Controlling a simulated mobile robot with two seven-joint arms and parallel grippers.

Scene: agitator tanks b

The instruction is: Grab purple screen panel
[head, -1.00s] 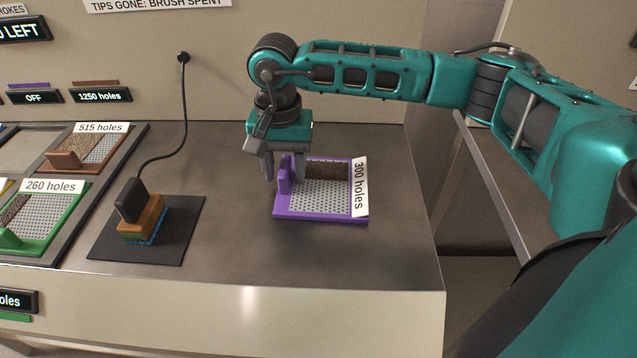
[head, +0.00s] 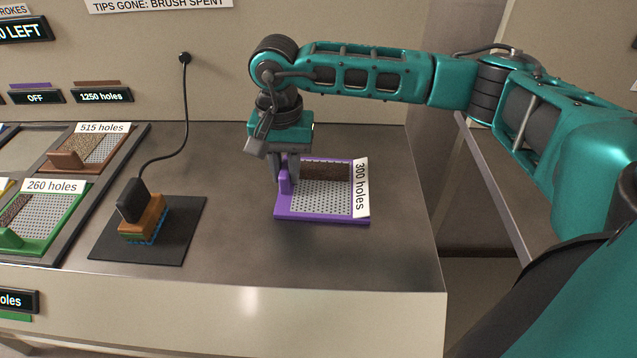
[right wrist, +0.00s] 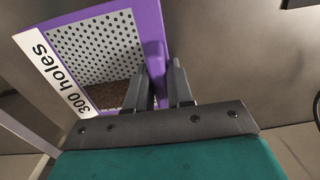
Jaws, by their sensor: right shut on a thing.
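The purple screen panel (head: 325,218) lies flat on the counter, with a perforated grey mesh, a brown patch along its far side and a "300 holes" label on its right edge. A purple grip tab stands up at its left edge. My right gripper (head: 285,178) points down over that edge and is shut on the tab. In the right wrist view the panel (right wrist: 150,25) shows beyond the fingers, and my right gripper (right wrist: 160,75) has its fingers on either side of the tab, partly hiding it. My left gripper is out of view.
A brush block (head: 143,218) with a black cable stands on a dark mat (head: 185,245) to the left. Further left, a rack holds a green panel (head: 45,245) and a brown panel (head: 70,160). The counter in front of the purple panel is clear.

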